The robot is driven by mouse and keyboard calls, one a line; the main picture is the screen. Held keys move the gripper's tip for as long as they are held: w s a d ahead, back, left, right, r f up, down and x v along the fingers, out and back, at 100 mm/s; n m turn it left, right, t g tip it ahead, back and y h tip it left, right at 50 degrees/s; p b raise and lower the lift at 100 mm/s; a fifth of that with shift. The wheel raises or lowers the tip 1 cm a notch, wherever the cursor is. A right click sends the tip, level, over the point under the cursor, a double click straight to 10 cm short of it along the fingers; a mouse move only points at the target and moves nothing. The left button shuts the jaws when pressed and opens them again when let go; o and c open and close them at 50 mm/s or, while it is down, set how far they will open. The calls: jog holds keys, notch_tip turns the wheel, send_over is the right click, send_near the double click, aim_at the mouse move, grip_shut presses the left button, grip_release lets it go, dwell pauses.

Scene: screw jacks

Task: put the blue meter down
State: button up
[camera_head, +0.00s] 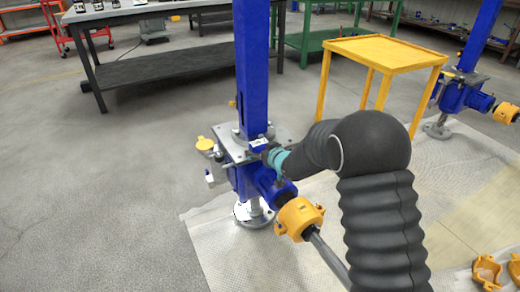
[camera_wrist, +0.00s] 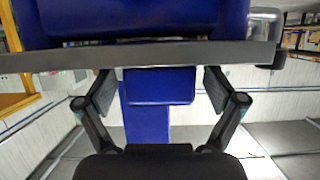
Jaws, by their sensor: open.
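The blue meter (camera_wrist: 162,86) is a small blue block in the wrist view, which looks upside down. It sits against the grey plate (camera_wrist: 200,56) of the nearest screw jack, with the jack's blue post (camera_wrist: 148,124) behind it. My gripper (camera_wrist: 158,84) is open, with one finger on each side of the meter and a gap on both sides. In the head view the meter (camera_head: 260,143) seems to show as a small blue and white piece on the plate, beside the post (camera_head: 252,70); my gripper there is largely hidden by my arm.
A yellow coupling and shaft (camera_head: 300,218) stick out from the jack below my arm. A yellow table (camera_head: 385,52) stands behind to the right, and a second jack (camera_head: 460,92) farther right. Yellow brackets (camera_head: 487,270) lie at the lower right. The left floor is clear.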

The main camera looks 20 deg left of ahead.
jog(key=v, duration=1.2)
jog(key=shift+r, duration=0.3)
jog(key=s+d+r+m+h, duration=0.15)
jog(key=d+r, duration=0.25)
jog(key=d, duration=0.4)
jog(key=s+d+r+m+t+h, duration=0.1)
jog(key=d+r+m+h, duration=0.15)
jog(key=d, duration=0.45)
jog(key=s+d+r+m+h, duration=0.1)
jog(key=s+d+r+h, duration=0.15)
jog(key=d+r, duration=0.4)
jog(key=s+d+m+g+h, duration=0.2)
jog(key=s+d+m+h, duration=0.15)
jog(key=s+d, duration=0.85)
jog(key=s+d+m+g, duration=0.1)
jog(key=s+d+g, duration=0.1)
jog(key=s, duration=1.2)
jog(key=shift+d+f, duration=0.4)
jog(key=shift+d, duration=0.15)
